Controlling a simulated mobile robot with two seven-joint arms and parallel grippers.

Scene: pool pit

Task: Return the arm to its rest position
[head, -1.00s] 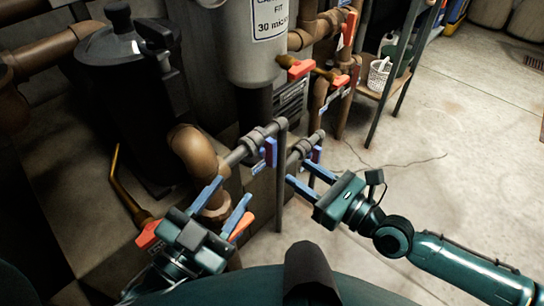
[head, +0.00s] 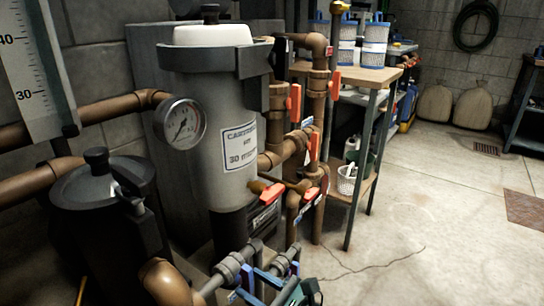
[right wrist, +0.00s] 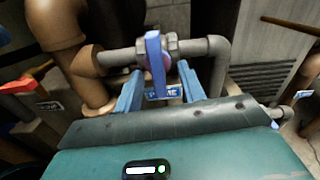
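My right gripper (right wrist: 160,88) is open in the right wrist view, its two blue fingers apart. A blue valve handle (right wrist: 155,52) on a grey pipe stands just ahead of the gap between them. Nothing shows held, and I cannot tell whether a finger touches the handle. In the head view only part of my right gripper (head: 278,284) shows at the bottom edge, close to the grey pipes. My left gripper is out of the head view.
A grey cartridge filter (head: 222,110) with a gauge (head: 181,123), brown pipes and red-handled valves (head: 294,104) stand beyond the gripper. A dark pump pot (head: 105,215) is at the left. A workbench (head: 345,74) stands behind. Floor at the right is clear.

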